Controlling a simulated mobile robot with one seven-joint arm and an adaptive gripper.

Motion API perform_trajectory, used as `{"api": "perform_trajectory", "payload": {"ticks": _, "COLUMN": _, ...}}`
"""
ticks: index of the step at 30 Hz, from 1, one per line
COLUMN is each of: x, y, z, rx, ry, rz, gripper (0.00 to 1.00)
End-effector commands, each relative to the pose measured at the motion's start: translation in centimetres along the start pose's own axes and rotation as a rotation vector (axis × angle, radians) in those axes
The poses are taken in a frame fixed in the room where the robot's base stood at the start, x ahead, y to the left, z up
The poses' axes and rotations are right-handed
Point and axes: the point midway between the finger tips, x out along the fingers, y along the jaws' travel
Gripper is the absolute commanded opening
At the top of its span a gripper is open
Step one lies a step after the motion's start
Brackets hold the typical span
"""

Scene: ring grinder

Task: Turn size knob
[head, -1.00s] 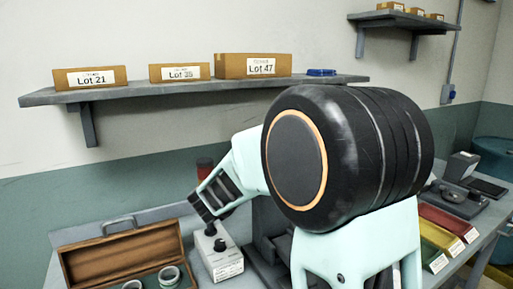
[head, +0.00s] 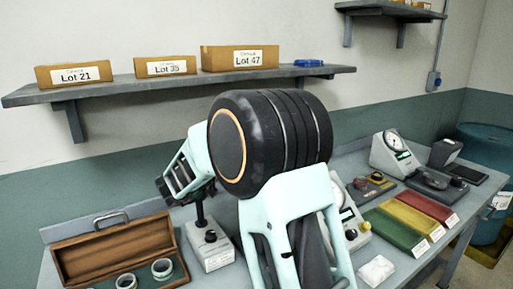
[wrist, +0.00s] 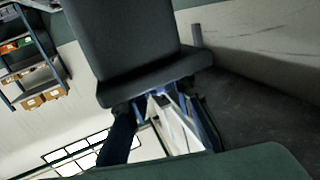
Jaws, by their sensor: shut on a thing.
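My gripper (head: 170,190) is partly hidden by my arm in the head view. It is above and left of a small grey labelled box (head: 217,257), clear of the dark knob (head: 210,236) on its top. I cannot tell whether this is the size knob. A dark post (head: 200,210) rises behind this knob towards my wrist. In the wrist view a large dark block (wrist: 130,50) fills the top middle. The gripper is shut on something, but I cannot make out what. My arm hides the bench behind it.
An open wooden case (head: 118,246) with pale rings stands at left. Green, yellow and red trays (head: 395,232), a dial gauge (head: 393,152) and a white block (head: 376,270) are at right. A wall shelf (head: 190,84) with boxes runs above. A blue barrel (head: 484,180) stands far right.

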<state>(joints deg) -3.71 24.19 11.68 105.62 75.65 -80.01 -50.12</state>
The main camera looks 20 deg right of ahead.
Motion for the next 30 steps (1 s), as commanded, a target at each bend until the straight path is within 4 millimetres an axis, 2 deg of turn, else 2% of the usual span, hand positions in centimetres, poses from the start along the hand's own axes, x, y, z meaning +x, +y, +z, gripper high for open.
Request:
{"api": "perform_trajectory", "payload": {"ticks": 1, "x": 0.1, "y": 0.0, "z": -0.2, "rx": 0.002, "ry": 0.004, "rz": 0.0, "gripper": 0.24}}
{"api": "perform_trajectory", "payload": {"ticks": 6, "x": 0.0, "y": 0.0, "z": -0.2, "rx": 0.002, "ry": 0.003, "rz": 0.0, "gripper": 0.4}}
{"api": "perform_trajectory", "payload": {"ticks": 14, "x": -0.1, "y": 0.0, "z": -0.1, "rx": 0.001, "ry": 0.001, "rz": -0.001, "gripper": 0.4}}
{"api": "perform_trajectory", "payload": {"ticks": 17, "x": -0.7, "y": -0.1, "z": -0.1, "rx": 0.001, "ry": 0.001, "rz": -0.003, "gripper": 0.4}}
{"api": "perform_trajectory", "payload": {"ticks": 20, "x": -2.2, "y": -0.1, "z": -0.1, "rx": 0.001, "ry": 0.001, "rz": -0.004, "gripper": 0.4}}
{"api": "perform_trajectory", "payload": {"ticks": 30, "x": -9.2, "y": -0.1, "z": -0.1, "rx": 0.001, "ry": 0.002, "rz": -0.004, "gripper": 0.4}}
